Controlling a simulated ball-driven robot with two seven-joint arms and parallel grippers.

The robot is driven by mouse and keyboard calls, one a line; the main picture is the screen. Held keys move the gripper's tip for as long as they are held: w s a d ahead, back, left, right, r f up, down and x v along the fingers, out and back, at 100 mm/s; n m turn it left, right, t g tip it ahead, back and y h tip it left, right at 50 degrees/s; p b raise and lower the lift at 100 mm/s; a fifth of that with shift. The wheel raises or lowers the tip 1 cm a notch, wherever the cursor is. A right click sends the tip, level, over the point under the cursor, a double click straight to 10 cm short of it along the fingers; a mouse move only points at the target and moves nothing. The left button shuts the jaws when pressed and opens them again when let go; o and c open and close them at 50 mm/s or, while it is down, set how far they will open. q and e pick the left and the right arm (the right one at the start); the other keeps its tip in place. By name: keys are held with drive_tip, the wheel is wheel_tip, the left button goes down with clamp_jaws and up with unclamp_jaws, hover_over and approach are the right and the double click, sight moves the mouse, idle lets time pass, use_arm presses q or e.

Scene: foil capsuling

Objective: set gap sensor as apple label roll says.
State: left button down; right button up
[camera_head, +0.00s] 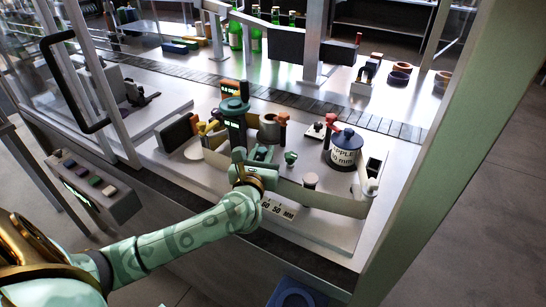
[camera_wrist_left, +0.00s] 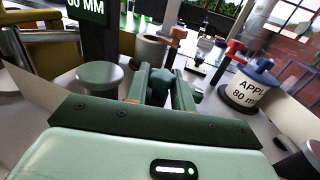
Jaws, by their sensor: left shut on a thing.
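The apple label roll (camera_head: 345,154) is a white drum with a blue cap, marked "APPLE" and "80 mm". My left gripper (camera_head: 259,158) is at the pale label band, shut on a green part that looks like the gap sensor (camera_wrist_left: 191,94). My fingers (camera_wrist_left: 163,88) hide much of it. A scale plate (camera_head: 278,209) reads "60 50 MM". My right gripper is out of view.
A conveyor (camera_head: 290,98) runs behind. A glass door with a black handle (camera_head: 80,85) is on the left, and a frame post on the right.

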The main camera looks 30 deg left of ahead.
use_arm(q)
drive_tip(key=shift+a, duration=0.1)
drive_tip(key=c, duration=1.2)
unclamp_jaws()
drive_tip(key=shift+a, duration=0.1)
